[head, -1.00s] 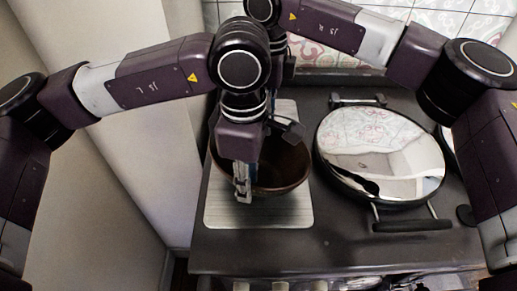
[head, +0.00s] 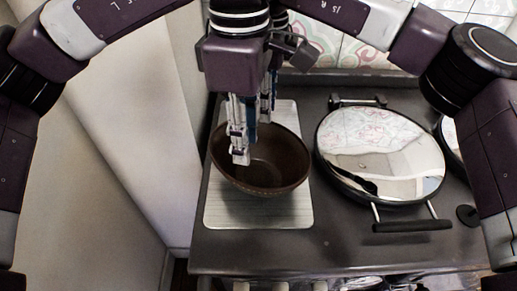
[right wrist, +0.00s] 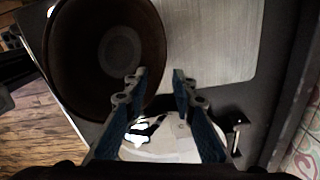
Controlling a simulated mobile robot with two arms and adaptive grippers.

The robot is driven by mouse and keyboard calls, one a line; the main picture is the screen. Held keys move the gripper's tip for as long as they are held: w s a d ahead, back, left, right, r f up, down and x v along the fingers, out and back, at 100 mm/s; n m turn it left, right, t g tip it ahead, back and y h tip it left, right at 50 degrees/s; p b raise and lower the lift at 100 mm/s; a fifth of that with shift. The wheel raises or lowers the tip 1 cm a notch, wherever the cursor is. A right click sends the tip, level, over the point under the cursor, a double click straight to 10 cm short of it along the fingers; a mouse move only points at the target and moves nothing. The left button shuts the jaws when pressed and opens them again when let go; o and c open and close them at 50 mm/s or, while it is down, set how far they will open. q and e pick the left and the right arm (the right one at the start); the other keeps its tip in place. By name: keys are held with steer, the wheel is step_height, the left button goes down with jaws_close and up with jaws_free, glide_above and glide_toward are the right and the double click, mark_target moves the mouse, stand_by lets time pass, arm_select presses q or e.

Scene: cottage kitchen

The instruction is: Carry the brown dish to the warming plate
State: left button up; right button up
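The brown dish (head: 285,165), a round bowl, stands upright on the flat silvery warming plate (head: 260,215). In the right wrist view the dish (right wrist: 75,60) is at upper left and the plate (right wrist: 215,45) at upper right. My left gripper (head: 241,155) points down, its tips in front of the dish's inside left part; I see it nearly edge-on, so its finger gap is unclear. My right gripper (right wrist: 160,78) is open and empty, with the dish's rim beside its fingers in that view. In the head view it is mostly hidden behind the left one (head: 267,112).
A round mirror-like lid or pan (head: 380,155) with a black handle (head: 412,226) lies right of the plate on the dark worktop (head: 250,258). A tiled wall (head: 450,65) stands behind. A pale panel (head: 125,150) bounds the left side.

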step_height(320, 180, up, 8)
stand_by(0.6)
